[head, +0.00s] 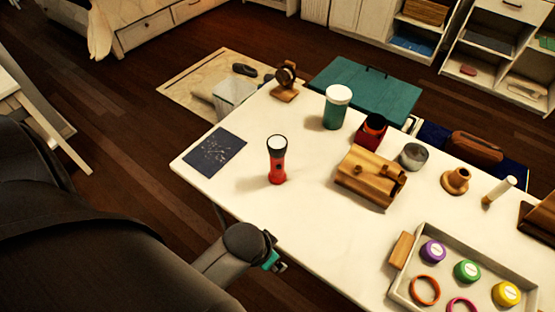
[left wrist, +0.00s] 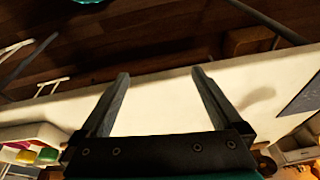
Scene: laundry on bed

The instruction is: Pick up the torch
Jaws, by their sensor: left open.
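The torch (head: 277,160), red and black with a pale lens on top, stands upright on the white table (head: 235,205) in the head view. It cannot be made out in the left wrist view. My left gripper (head: 277,264) is at the table's near edge, below the torch in the picture and clearly apart from it. In the left wrist view its two fingers (left wrist: 160,72) are spread wide with nothing between them. My right gripper is in neither view.
A dark blue card (head: 215,153) lies left of the torch. To the right are a green jar (head: 336,107), a wooden holder (head: 369,177) and a tray (head: 465,250) with coloured round items. The table around the torch is mostly clear.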

